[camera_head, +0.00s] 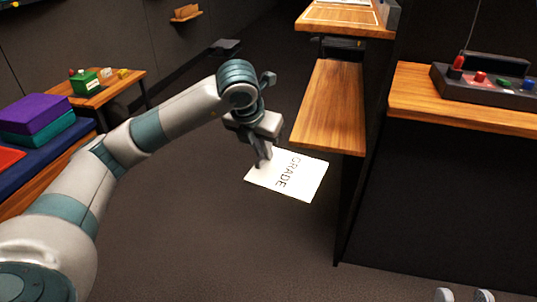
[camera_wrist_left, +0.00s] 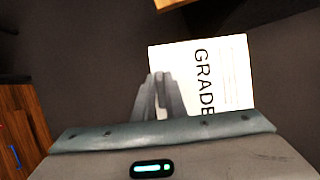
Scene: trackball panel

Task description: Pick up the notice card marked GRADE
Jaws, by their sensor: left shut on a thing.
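The white notice card (camera_head: 298,177) carries the word GRADE in dark letters. In the head view it lies right of my left gripper (camera_head: 264,160), roughly flat, over the dark floor. The left gripper is shut on the card's left edge. In the left wrist view the closed fingers (camera_wrist_left: 161,92) overlap the left part of the card (camera_wrist_left: 228,70), and the last letter is partly cut off by the gripper body.
A wooden bench shelf (camera_head: 328,105) stands just beyond and right of the card. A wooden counter (camera_head: 425,100) with a button panel (camera_head: 490,84) is at the right. Purple and green boxes (camera_head: 38,120) sit at the left, near a small wooden table (camera_head: 110,90). The middle floor is clear.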

